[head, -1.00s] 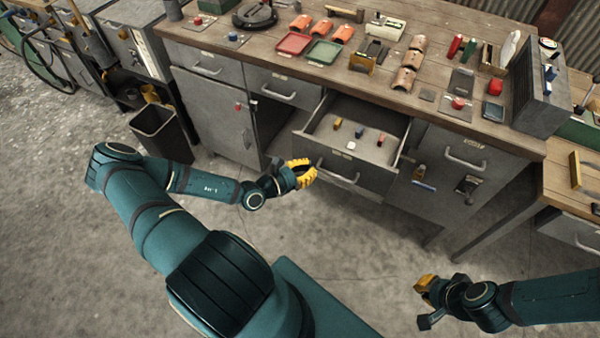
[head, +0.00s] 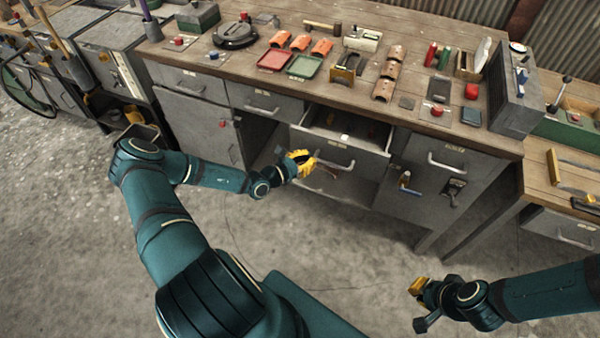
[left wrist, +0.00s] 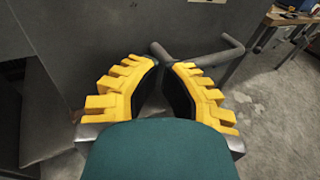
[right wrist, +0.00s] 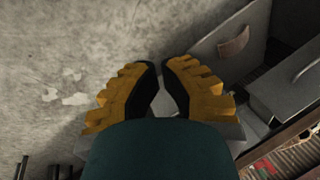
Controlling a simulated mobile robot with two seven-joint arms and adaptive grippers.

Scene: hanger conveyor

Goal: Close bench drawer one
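The bench drawer (head: 345,152) under the middle of the worktop is partly open. Its grey front has a bar handle, which also shows in the left wrist view (left wrist: 215,58). My left gripper (head: 303,160) is at the left part of this front, by the handle's left end. Its yellow-padded fingertips (left wrist: 164,64) are close together against or just before the front; exact contact is hidden. I see nothing clearly held between them. My right gripper (head: 418,287) is low over the floor, away from the bench. Its fingertips (right wrist: 160,64) are nearly together and empty.
The worktop (head: 400,120) carries trays, orange curved pieces and tools. A cabinet door (head: 202,125) is left of the drawer, and a drawer with a handle (head: 445,160) is to its right. Open floor (head: 330,245) lies in front.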

